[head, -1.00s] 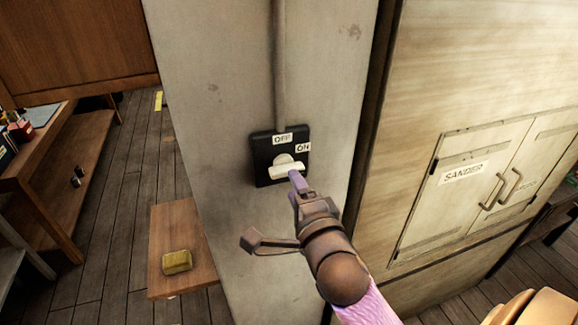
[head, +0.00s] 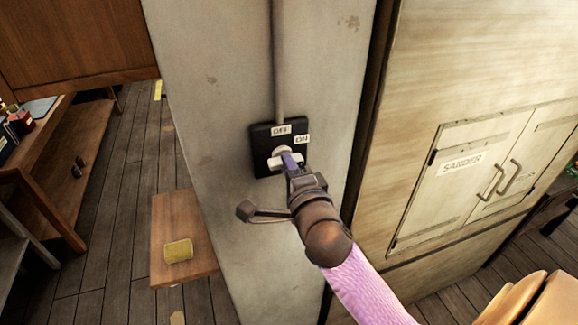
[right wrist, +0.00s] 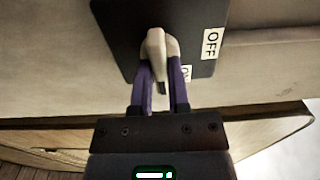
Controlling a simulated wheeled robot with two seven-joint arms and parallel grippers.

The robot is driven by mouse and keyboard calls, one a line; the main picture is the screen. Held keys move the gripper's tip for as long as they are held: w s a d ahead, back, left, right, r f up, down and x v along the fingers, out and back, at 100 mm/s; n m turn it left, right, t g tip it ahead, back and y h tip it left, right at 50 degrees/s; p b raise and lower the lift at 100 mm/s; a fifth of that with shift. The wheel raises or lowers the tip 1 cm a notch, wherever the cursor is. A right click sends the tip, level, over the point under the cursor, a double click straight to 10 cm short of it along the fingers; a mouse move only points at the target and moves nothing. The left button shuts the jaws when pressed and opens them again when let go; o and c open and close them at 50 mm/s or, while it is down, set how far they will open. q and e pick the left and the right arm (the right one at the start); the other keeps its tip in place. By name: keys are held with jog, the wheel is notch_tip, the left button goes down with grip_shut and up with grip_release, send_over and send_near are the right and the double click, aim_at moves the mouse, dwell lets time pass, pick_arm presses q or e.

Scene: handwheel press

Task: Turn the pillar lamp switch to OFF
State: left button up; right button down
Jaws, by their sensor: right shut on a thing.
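The lamp switch is a black plate (head: 261,163) on the grey pillar (head: 222,110), with an OFF label (head: 281,130) at its top and an ON label (head: 302,139) at its upper right. Its pale lever (head: 277,161) is partly hidden by my right gripper (head: 290,160) in the head view. In the right wrist view, the two purple fingers (right wrist: 160,75) are shut on the pale lever (right wrist: 155,48), one on each side. The lever's exact pointing is hard to tell. My left gripper is not in view.
A conduit (head: 279,60) runs up the pillar from the switch. A wooden shelf with a yellow block (head: 178,250) stands low on the left. A cabinet marked SANDER (head: 460,165) stands to the right. A workbench (head: 60,175) is at far left.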

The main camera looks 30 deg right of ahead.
jog(key=shift+n, duration=0.4)
jog(key=shift+n+p, duration=2.9)
jog(key=shift+n, duration=5.8)
jog(key=c, duration=0.6)
grip_release()
